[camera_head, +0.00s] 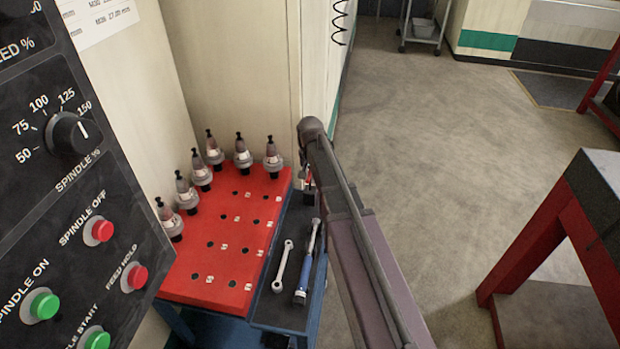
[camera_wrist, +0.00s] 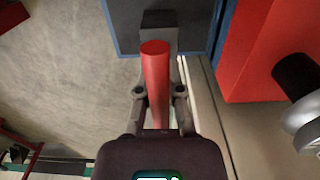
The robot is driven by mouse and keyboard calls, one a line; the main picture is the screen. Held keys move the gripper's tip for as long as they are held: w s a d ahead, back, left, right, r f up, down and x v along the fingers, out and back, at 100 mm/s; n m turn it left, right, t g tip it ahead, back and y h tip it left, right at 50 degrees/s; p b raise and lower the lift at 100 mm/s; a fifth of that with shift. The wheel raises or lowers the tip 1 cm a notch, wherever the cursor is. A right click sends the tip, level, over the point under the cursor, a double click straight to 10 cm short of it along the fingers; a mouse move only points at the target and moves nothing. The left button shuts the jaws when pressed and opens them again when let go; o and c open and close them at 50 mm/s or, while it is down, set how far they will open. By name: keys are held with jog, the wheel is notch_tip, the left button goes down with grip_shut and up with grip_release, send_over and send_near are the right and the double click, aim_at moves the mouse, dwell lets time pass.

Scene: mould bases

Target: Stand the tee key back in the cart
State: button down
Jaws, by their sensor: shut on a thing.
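A red bar (camera_wrist: 155,75), which looks like the handle of the tee key, lies between the jaws of my gripper (camera_wrist: 160,92) in the wrist view. The jaws are shut on it. The rest of the key is hidden. In the head view my arm covers most of my gripper; only a little red (camera_head: 308,174) shows beside it. The cart has a red top (camera_head: 190,278) and a lower blue-edged side tray with a dark mat (camera_head: 268,308). A dark block (camera_head: 309,198) stands at the tray's far end; a dark block also shows beyond the bar in the wrist view (camera_wrist: 159,34).
Several tool holders (camera_head: 242,155) stand along the back and left of the red top. A ring-ended wrench (camera_head: 283,266) and a blue-handled tool (camera_head: 302,280) lie on the mat. A control panel (camera_head: 70,200) fills the left. A red-legged table (camera_head: 545,250) stands right; floor between is clear.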

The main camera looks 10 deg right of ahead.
jog(key=shift+f, duration=0.15)
dwell(0.3)
jog(key=c, duration=0.7)
grip_release()
jog(key=shift+r, duration=0.25)
